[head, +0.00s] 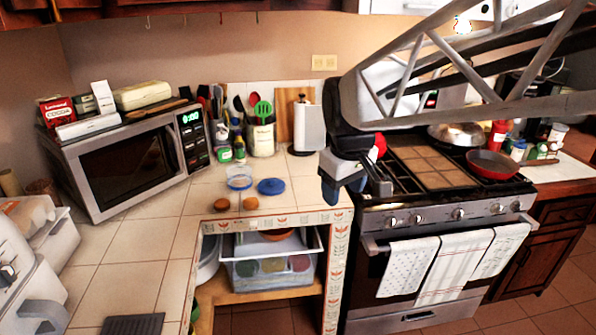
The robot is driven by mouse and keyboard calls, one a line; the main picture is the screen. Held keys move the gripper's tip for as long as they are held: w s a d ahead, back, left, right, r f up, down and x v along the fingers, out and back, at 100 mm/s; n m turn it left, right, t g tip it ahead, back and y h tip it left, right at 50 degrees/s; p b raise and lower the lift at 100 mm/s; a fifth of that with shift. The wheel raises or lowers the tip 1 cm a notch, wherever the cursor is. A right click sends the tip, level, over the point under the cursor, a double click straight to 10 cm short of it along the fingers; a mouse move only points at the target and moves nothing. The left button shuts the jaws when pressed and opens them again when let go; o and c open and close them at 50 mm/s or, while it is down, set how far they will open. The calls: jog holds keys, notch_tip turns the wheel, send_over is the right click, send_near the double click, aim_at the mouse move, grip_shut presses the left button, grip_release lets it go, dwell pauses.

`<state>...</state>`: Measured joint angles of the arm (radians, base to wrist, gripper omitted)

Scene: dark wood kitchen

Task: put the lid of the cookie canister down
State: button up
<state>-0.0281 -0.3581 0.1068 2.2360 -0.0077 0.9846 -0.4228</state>
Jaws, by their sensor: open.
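A round blue lid (272,186) lies flat on the tiled counter. Just left of it stands a small clear canister (239,179) with a bluish rim; its contents are too small to make out. Two brown cookies (235,204) lie near the counter's front edge, in front of the canister. My gripper (344,192) points down at the counter's right end, in front of the stove's left side. It is open, with nothing visible between its fingers, and stands apart from the lid, to its right.
A paper towel roll (307,127) and a utensil holder (261,138) stand behind. A microwave (130,160) fills the left corner. The stove (440,190) with a red pan (495,165) is at right. A clear bin (272,268) sits on the shelf below. Counter tiles left of the cookies are bare.

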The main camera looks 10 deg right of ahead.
jog(key=s+f+m, duration=0.2)
jog(key=s+f, duration=0.1)
jog(key=s, duration=0.5)
jog(key=s+d+f+m, duration=0.1)
jog(key=s+f+m, duration=0.2)
jog(key=s, duration=0.6)
jog(key=shift+d+t, duration=0.3)
jog(key=shift+o, duration=0.4)
